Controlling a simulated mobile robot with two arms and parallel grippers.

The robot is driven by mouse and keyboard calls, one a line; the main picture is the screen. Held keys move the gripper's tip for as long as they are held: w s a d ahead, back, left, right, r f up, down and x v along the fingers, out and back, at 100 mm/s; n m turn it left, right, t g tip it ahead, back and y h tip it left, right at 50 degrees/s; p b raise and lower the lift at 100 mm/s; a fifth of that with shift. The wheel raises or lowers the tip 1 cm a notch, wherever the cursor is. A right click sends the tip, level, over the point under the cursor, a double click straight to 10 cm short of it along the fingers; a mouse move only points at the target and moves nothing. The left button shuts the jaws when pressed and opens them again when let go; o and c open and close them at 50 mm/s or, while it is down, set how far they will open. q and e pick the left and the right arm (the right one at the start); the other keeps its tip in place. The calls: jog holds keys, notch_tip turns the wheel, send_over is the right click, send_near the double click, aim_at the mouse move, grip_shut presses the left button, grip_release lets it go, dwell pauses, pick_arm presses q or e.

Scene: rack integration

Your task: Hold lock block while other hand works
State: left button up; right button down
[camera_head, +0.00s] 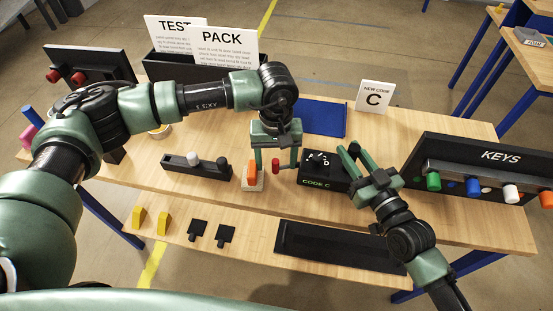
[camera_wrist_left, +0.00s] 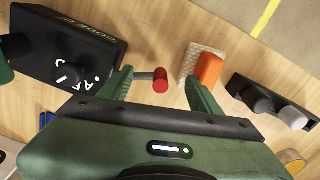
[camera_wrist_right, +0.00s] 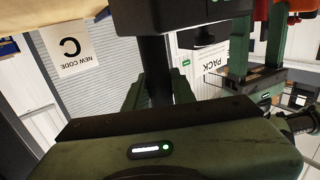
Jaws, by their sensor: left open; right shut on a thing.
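The lock block (camera_head: 318,182) is a black box with white dial marks and green "CODE C" lettering, resting on the table. It also shows at the upper left of the left wrist view (camera_wrist_left: 60,45). My right gripper (camera_head: 350,153) is at its right end, shut on a dark part; the right wrist view shows a black form between the fingers (camera_wrist_right: 157,85). My left gripper (camera_head: 272,165) is open, pointing down left of the block. A red-ended pin (camera_wrist_left: 160,80) with a grey shaft lies between its spread fingers; whether they touch it is unclear.
An orange piece on a pale base (camera_head: 252,180) stands close left of my left gripper. Further left is a black holder (camera_head: 196,170) with pegs. The KEYS rack (camera_head: 470,170) is at right, a blue mat (camera_head: 322,118) behind. Yellow and black pieces and a black tray (camera_head: 335,250) lie in front.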

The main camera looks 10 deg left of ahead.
pick_arm(q)
jog(key=shift+r, duration=3.5)
pick_arm(e)
jog(key=shift+f, duration=0.2)
pick_arm(q)
jog(key=shift+r, duration=0.1)
pick_arm(e)
jog(key=c, duration=1.1)
grip_release()
pick_arm(q)
notch_tip(320, 180, up, 12)
pick_arm(e)
jog(key=shift+r, duration=0.1)
jog(key=v, duration=1.2)
